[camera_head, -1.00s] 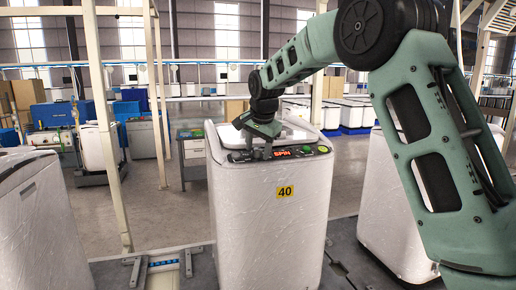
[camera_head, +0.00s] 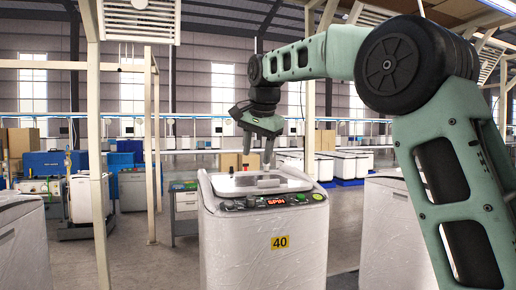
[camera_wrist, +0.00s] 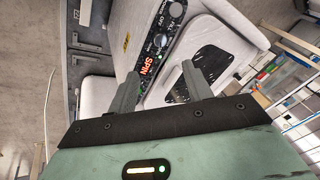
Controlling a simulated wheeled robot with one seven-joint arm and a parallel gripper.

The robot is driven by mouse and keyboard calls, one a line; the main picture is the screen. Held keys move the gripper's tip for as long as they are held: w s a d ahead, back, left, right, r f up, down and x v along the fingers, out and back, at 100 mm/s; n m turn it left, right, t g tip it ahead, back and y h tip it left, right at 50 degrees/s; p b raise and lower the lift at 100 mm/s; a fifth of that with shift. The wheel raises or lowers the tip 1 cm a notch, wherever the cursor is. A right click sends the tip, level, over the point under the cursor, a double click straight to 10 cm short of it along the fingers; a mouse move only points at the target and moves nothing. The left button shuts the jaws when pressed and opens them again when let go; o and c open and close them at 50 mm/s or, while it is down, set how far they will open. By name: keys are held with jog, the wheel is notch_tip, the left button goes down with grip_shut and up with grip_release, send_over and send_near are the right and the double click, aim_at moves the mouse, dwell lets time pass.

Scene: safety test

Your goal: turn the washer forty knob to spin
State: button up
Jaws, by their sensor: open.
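The washer marked 40 (camera_head: 262,255) is a white top-loader with a dark control panel along its front top edge. Its display (camera_head: 276,201) reads SPIN in red. The knob (camera_head: 252,202) sits just left of the display. In the wrist view the silver knob (camera_wrist: 160,40) is beside the lit SPIN display (camera_wrist: 147,64). My gripper (camera_head: 257,157) hangs above the washer lid, fingers pointing down, apart from the knob and panel. It is open and empty; both fingers (camera_wrist: 160,72) are spread in the wrist view.
Another white washer (camera_head: 22,245) stands at the left and one (camera_head: 385,235) at the right, partly behind my arm. A pale post (camera_head: 99,190) rises left of the washer. The air around my gripper is clear.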

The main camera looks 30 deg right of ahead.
jog(key=shift+v, duration=1.15)
